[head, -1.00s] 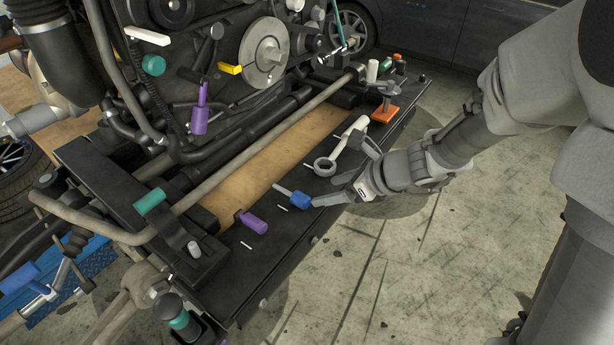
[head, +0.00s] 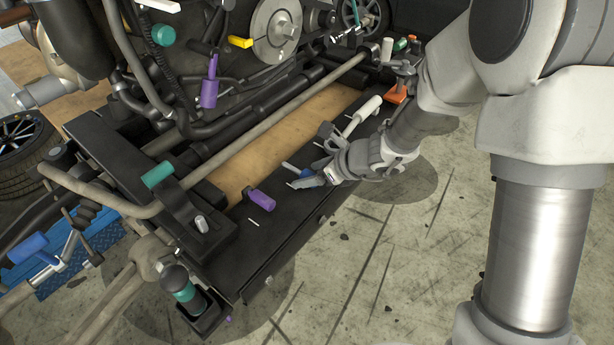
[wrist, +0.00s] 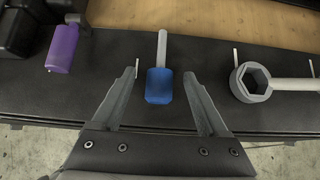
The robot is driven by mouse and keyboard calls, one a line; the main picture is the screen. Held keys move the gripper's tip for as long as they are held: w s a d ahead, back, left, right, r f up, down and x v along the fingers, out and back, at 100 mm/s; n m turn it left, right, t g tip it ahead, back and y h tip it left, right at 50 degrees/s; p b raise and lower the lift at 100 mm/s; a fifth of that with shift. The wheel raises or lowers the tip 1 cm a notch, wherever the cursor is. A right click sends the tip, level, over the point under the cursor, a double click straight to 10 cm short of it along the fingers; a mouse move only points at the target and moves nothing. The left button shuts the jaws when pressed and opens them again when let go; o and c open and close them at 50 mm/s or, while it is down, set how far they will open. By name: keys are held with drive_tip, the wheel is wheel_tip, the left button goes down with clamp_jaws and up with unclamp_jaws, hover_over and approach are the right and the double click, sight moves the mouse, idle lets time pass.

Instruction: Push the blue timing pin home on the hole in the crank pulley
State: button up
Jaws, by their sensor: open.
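The blue timing pin (wrist: 159,86) lies on the black tray, its blue handle toward me and its grey shaft pointing away. In the wrist view my gripper (wrist: 162,75) is open, with one finger on each side of the blue handle and a gap on both sides. In the head view my gripper (head: 306,176) is low over the tray and mostly covers the pin (head: 291,168). The crank pulley (head: 277,30) is the grey disc on the engine front at the top. I cannot make out its timing hole clearly.
A purple-handled pin (wrist: 63,47) lies left of the blue one, and a grey ring wrench (wrist: 251,82) lies right. The black tray (wrist: 110,108) also has small white marks. A yellow piece (head: 240,41) and a hanging purple tool (head: 209,88) are near the pulley.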

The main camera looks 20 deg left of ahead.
clamp_jaws()
idle(0.4)
